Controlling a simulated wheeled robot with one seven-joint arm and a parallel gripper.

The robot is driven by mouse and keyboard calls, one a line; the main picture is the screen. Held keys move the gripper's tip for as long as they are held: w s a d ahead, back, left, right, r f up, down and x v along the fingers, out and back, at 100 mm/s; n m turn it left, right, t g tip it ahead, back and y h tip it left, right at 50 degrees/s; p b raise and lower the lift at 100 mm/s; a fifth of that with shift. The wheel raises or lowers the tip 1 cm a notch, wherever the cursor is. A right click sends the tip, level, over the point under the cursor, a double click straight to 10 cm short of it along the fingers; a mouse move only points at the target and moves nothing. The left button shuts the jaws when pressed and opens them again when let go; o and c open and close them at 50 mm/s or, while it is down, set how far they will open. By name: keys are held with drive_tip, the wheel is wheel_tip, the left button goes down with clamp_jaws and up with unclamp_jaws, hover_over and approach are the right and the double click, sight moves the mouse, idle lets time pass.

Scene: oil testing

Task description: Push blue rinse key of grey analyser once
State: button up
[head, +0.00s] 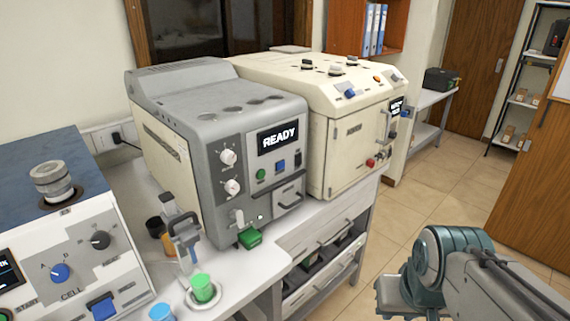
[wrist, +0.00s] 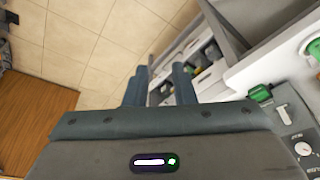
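The grey analyser (head: 190,100) stands on the white bench, with its display reading READY. Its square blue key (head: 280,165) is on the front panel below the display, between a round green button (head: 261,174) and a dark switch (head: 298,160). My gripper shows at the lower right of the head view (head: 400,297), well apart from the analyser. In the wrist view its two fingers (wrist: 160,85) stand apart with nothing between them. Part of the analyser's front (wrist: 298,138) shows at the right edge there; the blue key cannot be made out in that view.
A cream analyser (head: 345,150) stands to the right of the grey one. A blue-topped device (head: 50,200) stands at left. A green-filled cup (head: 203,288) and a stand (head: 183,235) are on the bench in front. The tiled floor (head: 440,185) at right is clear.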

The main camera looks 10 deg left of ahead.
clamp_jaws()
idle(1.4)
